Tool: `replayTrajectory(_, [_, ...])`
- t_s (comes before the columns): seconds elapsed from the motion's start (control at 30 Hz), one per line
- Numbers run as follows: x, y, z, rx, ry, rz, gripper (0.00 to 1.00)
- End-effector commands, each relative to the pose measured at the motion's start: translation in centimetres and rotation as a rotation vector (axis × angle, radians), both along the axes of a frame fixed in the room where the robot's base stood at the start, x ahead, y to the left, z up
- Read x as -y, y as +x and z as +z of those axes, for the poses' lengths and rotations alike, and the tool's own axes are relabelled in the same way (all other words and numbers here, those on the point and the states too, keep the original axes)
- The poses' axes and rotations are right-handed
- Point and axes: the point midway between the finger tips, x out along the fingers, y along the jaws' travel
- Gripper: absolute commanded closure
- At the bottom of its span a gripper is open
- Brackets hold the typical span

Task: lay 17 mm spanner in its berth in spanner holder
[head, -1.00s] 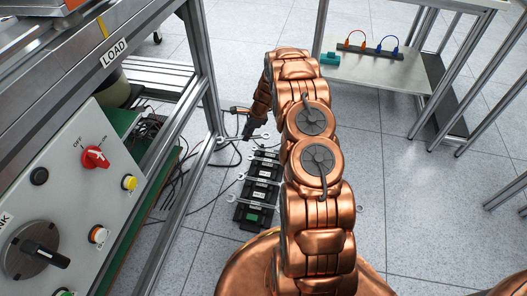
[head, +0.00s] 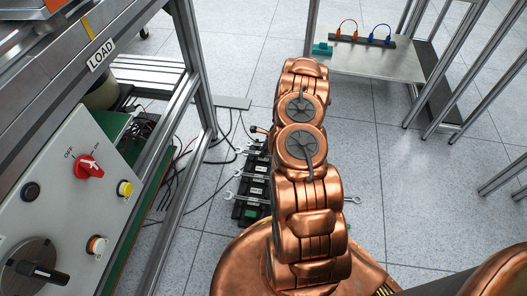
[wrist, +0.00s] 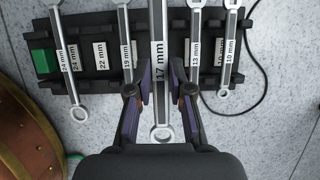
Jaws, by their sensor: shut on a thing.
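The 17 mm spanner (wrist: 160,112) is upright in the wrist view, its ring end toward me and its far end cut off by the top edge. My gripper (wrist: 161,90) is shut on its shank. The spanner looks larger than its neighbours, so it seems held above the black spanner holder (wrist: 87,80). It lines up between the 19 mm spanner (wrist: 125,35) and the 13 mm spanner (wrist: 194,35); the berth beneath is hidden. In the head view the holder (head: 250,212) is partly covered by my arm, which hides the gripper.
The 24 mm spanner (wrist: 66,60) and 10 mm spanner (wrist: 229,55) lie in the holder; the 22 mm berth (wrist: 102,56) is bare. Cables (head: 205,165) lie on the floor left of the holder. A machine frame (head: 185,160) stands left, a low shelf (head: 375,65) beyond.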

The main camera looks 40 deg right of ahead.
Motion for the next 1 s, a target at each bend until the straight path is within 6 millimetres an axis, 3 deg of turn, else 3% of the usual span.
replayTrajectory(0.3, [-0.1,0.0,0.3,-0.007,-0.001,0.003,1.0])
replayTrajectory(1.0, [-0.1,0.0,-5.8,-0.006,0.001,0.002,1.0])
